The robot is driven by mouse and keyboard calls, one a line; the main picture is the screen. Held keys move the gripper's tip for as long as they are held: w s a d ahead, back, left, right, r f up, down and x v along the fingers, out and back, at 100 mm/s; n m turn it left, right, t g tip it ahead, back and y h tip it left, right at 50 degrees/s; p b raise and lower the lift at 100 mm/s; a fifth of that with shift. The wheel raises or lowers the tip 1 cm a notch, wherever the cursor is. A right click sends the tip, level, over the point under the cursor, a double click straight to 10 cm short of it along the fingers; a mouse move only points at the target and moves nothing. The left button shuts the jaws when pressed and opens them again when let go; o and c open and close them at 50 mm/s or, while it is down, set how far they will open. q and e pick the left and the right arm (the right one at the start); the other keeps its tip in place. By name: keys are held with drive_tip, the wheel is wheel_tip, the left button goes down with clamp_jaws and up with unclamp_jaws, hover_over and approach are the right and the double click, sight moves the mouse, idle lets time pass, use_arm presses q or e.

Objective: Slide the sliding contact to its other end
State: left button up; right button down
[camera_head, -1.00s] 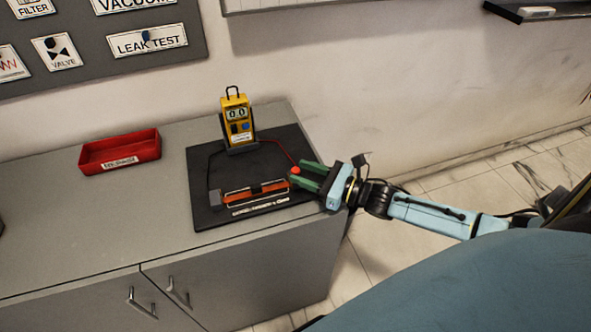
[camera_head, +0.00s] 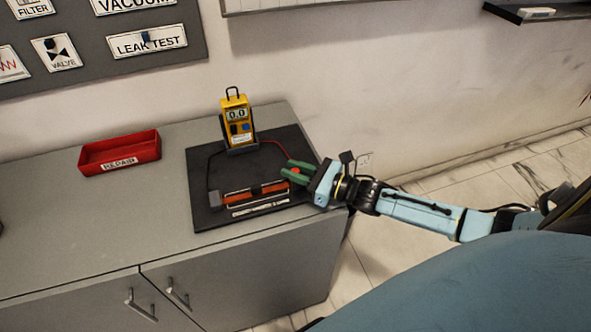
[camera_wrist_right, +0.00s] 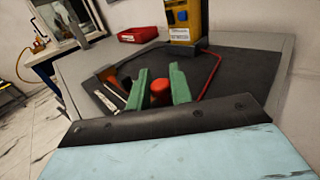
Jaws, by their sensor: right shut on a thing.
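The slide-wire rig lies on a black board (camera_head: 208,165) on the grey cabinet. Its orange-brown tube (camera_head: 238,197) has a dark band near the middle and a pale rail along the front. A red knob (camera_head: 295,170), apparently the sliding contact's, sits at the tube's right end; it also shows in the right wrist view (camera_wrist_right: 160,90). My right gripper (camera_head: 292,171) comes in from the right, its green fingers shut on the knob from both sides. The fingers hide the contact's lower part. My left gripper is not in view.
A yellow meter (camera_head: 237,117) reading 0.0 stands behind the tube, with a red wire (camera_head: 277,144) running from it toward my right fingers. A red tray (camera_head: 120,153) stands at left. The cabinet top (camera_head: 90,220) at left is clear.

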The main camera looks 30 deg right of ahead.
drive_tip(key=d, duration=0.3)
drive_tip(key=shift+s+d+f+b, duration=0.1)
drive_tip(key=shift+s+d+b, duration=0.1)
drive_tip(key=shift+s+b, duration=0.15)
drive_tip(key=shift+d, duration=0.45)
drive_tip(key=c, duration=1.6)
unclamp_jaws()
drive_tip(key=shift+d, duration=0.1)
drive_tip(key=shift+o, duration=1.3)
drive_tip(key=shift+s+d, duration=0.1)
drive_tip(key=shift+s, duration=0.05)
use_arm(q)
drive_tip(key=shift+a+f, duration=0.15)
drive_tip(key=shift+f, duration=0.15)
use_arm(e)
drive_tip(key=shift+a, duration=0.2)
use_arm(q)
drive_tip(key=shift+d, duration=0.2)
